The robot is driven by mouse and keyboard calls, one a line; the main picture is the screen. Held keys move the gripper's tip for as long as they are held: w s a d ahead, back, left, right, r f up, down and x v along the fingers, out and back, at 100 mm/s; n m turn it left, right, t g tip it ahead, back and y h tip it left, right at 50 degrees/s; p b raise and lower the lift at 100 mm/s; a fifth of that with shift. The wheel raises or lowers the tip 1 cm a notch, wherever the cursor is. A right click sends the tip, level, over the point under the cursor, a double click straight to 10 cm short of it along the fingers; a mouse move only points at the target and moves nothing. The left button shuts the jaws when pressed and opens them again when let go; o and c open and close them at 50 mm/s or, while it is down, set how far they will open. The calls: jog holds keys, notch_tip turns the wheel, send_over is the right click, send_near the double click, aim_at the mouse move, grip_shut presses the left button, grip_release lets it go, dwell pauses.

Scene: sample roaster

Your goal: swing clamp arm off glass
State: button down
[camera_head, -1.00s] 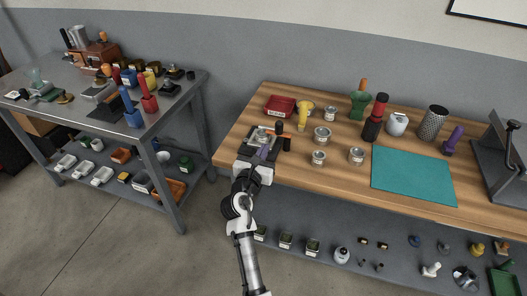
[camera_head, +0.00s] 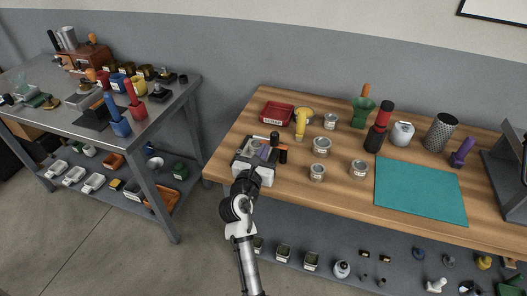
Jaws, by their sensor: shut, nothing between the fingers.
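The clamp fixture is a small dark unit (camera_head: 244,153) at the left front of the wooden bench. A black knob (camera_head: 275,136) stands at its back, and an orange-and-black part (camera_head: 283,152) shows at its right. A small purple piece (camera_head: 265,152) shows over its middle. The glass and the exact pose of the clamp arm are too small and too covered to make out. My gripper (camera_head: 260,160) is at the front of the fixture with its fingers shut and holding nothing. Whether its fingertips touch the clamp arm cannot be told.
A red tray (camera_head: 277,113), a yellow-handled tool (camera_head: 300,124) and several tins, one a labelled tin (camera_head: 321,146), stand behind and right of the fixture. A teal mat (camera_head: 420,190) lies farther right. A crowded grey metal table (camera_head: 60,130) stands at the left.

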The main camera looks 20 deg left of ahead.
jog(key=shift+w+a, duration=0.1)
jog(key=shift+w+a+f+m+h, duration=0.1)
jog(key=shift+w+m+h, duration=0.1)
jog(key=shift+m+h, duration=0.35)
jog(key=shift+w+a+m+h, duration=0.15)
jog(key=shift+m+h, duration=0.1)
jog(key=shift+h, duration=0.5)
jog(key=shift+d, duration=0.1)
jog(key=shift+s, duration=0.1)
